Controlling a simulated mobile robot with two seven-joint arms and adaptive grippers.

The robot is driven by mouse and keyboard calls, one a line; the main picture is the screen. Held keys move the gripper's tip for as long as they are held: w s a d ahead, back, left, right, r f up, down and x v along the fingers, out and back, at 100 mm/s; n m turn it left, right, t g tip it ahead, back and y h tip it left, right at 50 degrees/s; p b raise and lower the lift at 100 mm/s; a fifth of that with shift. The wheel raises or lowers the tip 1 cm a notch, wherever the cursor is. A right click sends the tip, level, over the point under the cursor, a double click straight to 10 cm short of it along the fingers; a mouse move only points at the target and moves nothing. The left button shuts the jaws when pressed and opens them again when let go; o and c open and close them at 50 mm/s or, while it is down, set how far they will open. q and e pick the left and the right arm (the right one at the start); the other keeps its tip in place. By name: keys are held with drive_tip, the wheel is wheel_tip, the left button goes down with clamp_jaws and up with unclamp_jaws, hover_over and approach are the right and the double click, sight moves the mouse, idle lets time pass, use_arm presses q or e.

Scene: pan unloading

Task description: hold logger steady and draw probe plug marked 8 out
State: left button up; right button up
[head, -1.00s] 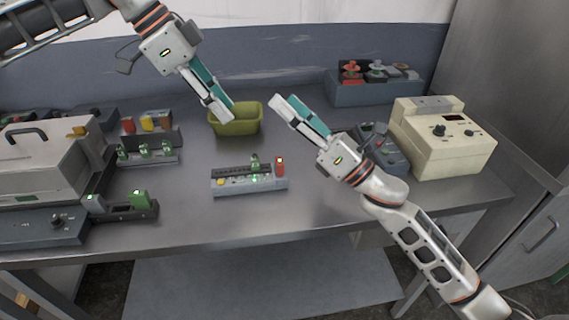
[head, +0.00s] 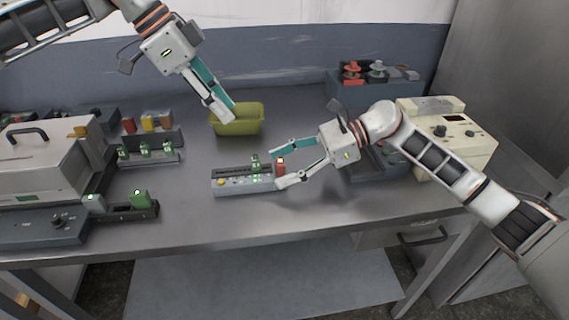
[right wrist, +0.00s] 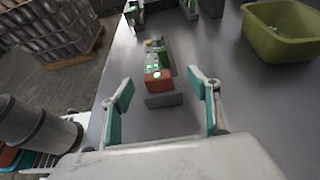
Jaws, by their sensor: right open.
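The logger (head: 228,185) is a long grey box on the table with a yellow button and lit green lights. A green plug (head: 255,164) and a red plug (head: 281,165) stand at its right half; their numbers are too small to read. My right gripper (head: 278,169) is open, its fingers around the logger's right end. In the right wrist view, the red plug (right wrist: 157,78) lies between the two open fingers, with clear gaps on both sides.
The olive-green bin (head: 250,124) stands behind the logger. A rack with green plugs (head: 145,155) and a dark block with green pieces (head: 125,208) are at left. A cream instrument (head: 470,140) stands at right. The table in front of the logger is clear.

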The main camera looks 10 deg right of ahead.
sight(263, 174)
drive_tip(key=x, duration=0.7)
drive_tip(key=shift+a+f, duration=0.1)
drive_tip(key=shift+a, duration=0.15)
